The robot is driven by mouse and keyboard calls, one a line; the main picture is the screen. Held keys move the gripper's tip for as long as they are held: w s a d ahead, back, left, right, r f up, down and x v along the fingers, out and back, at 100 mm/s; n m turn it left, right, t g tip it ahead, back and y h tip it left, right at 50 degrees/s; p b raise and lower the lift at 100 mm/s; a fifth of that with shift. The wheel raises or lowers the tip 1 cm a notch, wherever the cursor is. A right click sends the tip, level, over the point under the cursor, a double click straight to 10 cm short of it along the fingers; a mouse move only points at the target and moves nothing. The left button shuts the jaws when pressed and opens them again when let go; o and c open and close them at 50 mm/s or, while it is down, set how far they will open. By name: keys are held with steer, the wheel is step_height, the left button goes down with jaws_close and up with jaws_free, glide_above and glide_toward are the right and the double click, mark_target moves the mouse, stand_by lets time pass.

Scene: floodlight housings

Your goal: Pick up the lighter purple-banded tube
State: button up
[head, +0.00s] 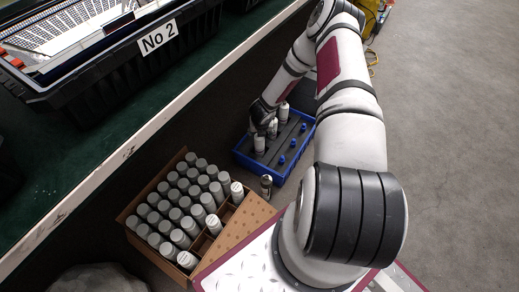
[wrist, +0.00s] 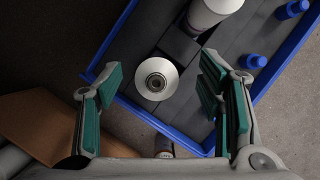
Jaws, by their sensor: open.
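No purple band can be made out on any tube. In the wrist view a white tube (wrist: 156,78) with a round metal centre stands in the blue tray (wrist: 112,62), seen from above between the fingers. A second white tube (wrist: 212,10) stands farther up in the tray. In the head view white tubes (head: 260,146) stand in the tray (head: 262,176), partly hidden by my gripper (head: 264,128). My gripper is open, its green-padded fingers on either side of the nearer tube, with gaps on both sides. A silver and dark tube (head: 266,187) stands outside the tray.
A cardboard box (head: 262,214) with many grey-capped and white tubes stands to the left of my arm. Blue pegs (wrist: 252,61) stand in the tray's right part. A bench (head: 120,150) with a black bin (head: 110,80) labelled No 2 is at left. Grey floor is clear at right.

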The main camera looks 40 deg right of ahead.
mark_target(259, 146)
steer(key=b+x, duration=0.1)
steer(key=x, duration=0.1)
steer(key=b+x, duration=0.1)
steer(key=x, duration=0.1)
steer(key=shift+a+f, duration=0.1)
steer(key=shift+a, duration=0.15)
jaws_close()
